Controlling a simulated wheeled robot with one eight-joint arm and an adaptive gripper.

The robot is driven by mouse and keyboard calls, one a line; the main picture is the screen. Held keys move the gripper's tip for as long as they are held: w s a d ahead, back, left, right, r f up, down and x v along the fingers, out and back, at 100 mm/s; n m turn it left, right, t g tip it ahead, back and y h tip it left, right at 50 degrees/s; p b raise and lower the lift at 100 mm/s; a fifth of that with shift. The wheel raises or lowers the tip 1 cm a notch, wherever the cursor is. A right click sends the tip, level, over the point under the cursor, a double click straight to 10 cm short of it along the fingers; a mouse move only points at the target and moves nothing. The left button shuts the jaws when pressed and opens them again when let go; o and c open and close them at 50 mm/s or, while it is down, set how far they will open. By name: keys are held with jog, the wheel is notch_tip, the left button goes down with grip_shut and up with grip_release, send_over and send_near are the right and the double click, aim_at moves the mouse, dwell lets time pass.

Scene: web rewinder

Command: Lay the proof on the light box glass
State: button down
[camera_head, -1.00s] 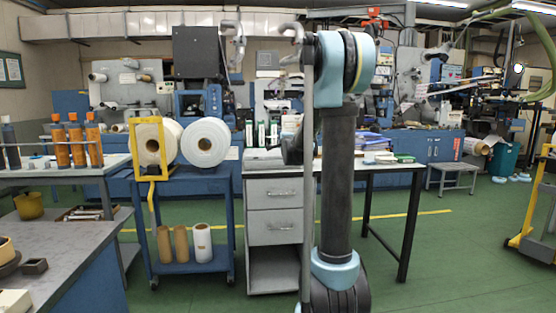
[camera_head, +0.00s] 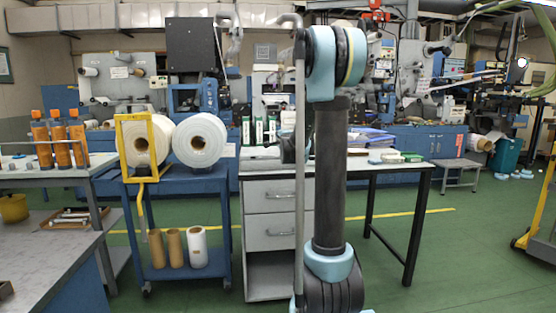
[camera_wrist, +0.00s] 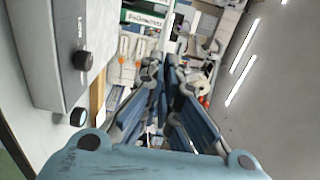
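I cannot make out the proof or a light box with certainty in either view. In the wrist view, my gripper (camera_wrist: 162,66) points ahead with two dark blue fingers that draw close toward their tips. I see nothing held between them, but how far they are apart is unclear. A grey box with black knobs (camera_wrist: 82,60) is at the left of the wrist view, beside the fingers and apart from them. In the head view, my arm stands in front of the desk and hides part of it; the gripper is not visible there.
A desk with grey drawers (camera_head: 273,197) has papers and blue folders (camera_head: 370,140) on top. Left of it is a blue trolley (camera_head: 185,186) with white rolls (camera_head: 201,140). A bench with orange bottles (camera_head: 60,146) is far left. Green floor (camera_head: 430,255) is open at right.

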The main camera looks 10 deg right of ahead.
notch_tip(320, 180, down, 9)
jog(key=shift+a, duration=0.35)
jog(key=shift+f, duration=0.6)
dwell(0.3)
jog(key=c, duration=1.8)
grip_release()
